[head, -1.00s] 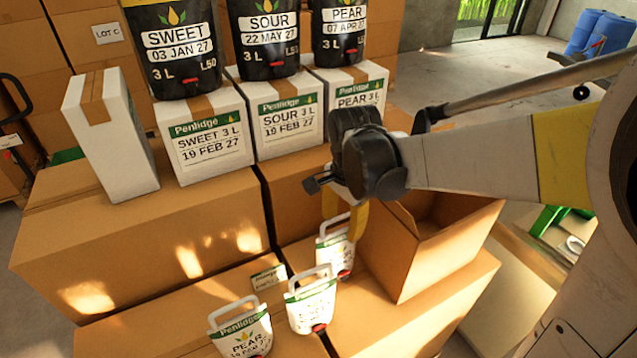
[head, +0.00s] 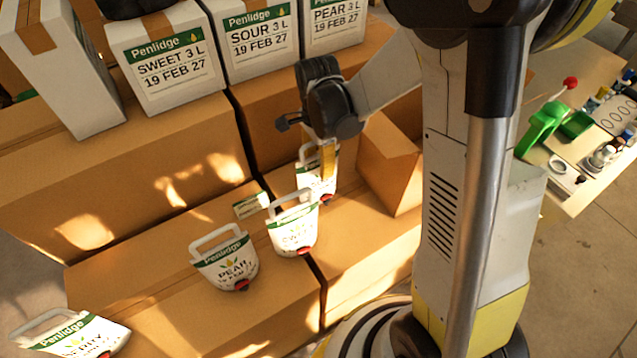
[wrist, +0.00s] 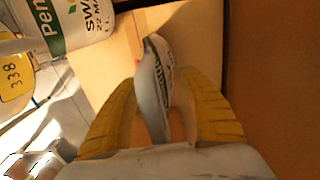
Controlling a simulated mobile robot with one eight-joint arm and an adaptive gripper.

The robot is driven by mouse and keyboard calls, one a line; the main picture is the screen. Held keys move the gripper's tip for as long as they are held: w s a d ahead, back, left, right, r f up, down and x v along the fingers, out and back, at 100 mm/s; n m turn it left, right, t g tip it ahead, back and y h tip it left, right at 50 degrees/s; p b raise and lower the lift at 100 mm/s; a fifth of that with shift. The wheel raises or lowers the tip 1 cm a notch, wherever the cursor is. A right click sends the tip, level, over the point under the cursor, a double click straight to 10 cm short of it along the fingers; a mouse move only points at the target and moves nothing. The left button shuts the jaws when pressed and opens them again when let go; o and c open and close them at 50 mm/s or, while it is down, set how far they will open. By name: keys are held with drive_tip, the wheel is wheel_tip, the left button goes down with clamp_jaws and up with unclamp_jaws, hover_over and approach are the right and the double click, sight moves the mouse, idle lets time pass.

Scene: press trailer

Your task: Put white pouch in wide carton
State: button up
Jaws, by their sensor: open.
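Several white pouches with green Penlidge labels, loop handles and red caps stand on the brown boxes in the head view. The rear one (head: 316,185) is at my gripper (head: 328,160); its label is partly covered. In the wrist view, a white pouch (wrist: 153,85) seen nearly edge-on lies between the two yellow fingers of my gripper (wrist: 160,85), which are apart. A sweet pouch (head: 293,228), a pear pouch (head: 228,262) and another pouch (head: 75,338) stand nearer the front.
White Penlidge cartons (head: 168,65) stand in a row on the higher box behind. A small label card (head: 251,205) lies by the pouches. A table with green items (head: 548,125) is at the right. Another sweet pouch (wrist: 85,20) shows in the wrist view.

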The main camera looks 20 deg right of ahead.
drive_tip(key=shift+f, duration=0.85)
clamp_jaws()
drive_tip(key=shift+a+r, duration=0.1)
drive_tip(key=shift+r, duration=0.05)
